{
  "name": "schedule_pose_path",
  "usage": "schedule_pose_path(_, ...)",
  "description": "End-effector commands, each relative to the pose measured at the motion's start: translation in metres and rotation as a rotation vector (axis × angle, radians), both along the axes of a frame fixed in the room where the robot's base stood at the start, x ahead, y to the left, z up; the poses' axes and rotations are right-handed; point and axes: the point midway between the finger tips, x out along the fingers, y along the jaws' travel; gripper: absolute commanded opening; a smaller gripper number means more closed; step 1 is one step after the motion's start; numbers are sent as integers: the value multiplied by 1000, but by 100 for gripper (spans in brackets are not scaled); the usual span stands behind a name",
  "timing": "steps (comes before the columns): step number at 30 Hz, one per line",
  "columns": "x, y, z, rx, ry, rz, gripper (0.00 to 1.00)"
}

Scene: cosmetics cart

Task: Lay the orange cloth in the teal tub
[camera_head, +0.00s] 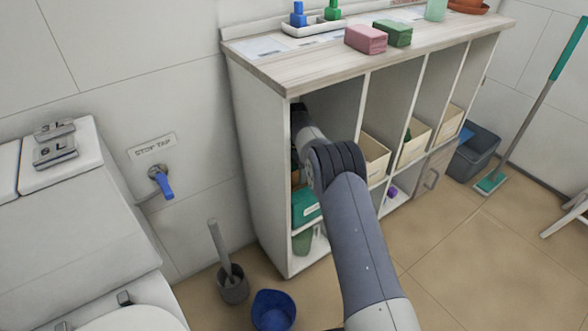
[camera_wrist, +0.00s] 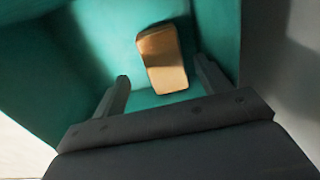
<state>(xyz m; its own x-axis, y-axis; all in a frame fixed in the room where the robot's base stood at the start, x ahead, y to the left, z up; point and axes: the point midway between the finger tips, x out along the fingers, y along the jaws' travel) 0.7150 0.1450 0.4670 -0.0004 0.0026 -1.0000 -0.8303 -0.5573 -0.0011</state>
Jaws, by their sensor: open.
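The orange cloth (camera_wrist: 163,58) is a folded block lying inside the teal tub (camera_wrist: 215,45) in the wrist view. It rests on the tub's floor, partly in shade. My gripper (camera_wrist: 160,85) is open, with one finger on each side and the cloth beyond and between the fingertips. I cannot tell whether a finger touches it. In the head view the teal tub (camera_head: 306,206) shows in the left compartment of the shelf unit. My arm reaches into that compartment, and the cloth and gripper fingers are hidden there.
The shelf unit's left side wall (camera_head: 262,170) and wooden top (camera_head: 300,66) bound my arm closely. Pink (camera_head: 366,39) and green (camera_head: 393,33) blocks lie on top. A blue bucket (camera_head: 273,310) and a toilet brush holder (camera_head: 233,287) stand on the floor.

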Motion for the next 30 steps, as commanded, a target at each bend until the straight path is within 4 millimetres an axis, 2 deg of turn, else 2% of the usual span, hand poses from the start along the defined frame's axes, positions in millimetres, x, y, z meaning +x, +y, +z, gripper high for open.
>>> schedule_pose_path(4,1,0,12,1,-4,0,72)
schedule_pose_path(12,1,0,75,1,-4,0,72)
schedule_pose_path(18,1,0,113,0,-2,0,72)
schedule_pose_path(24,1,0,130,1,-1,0,72)
schedule_pose_path(30,0,0,132,1,-1,0,72)
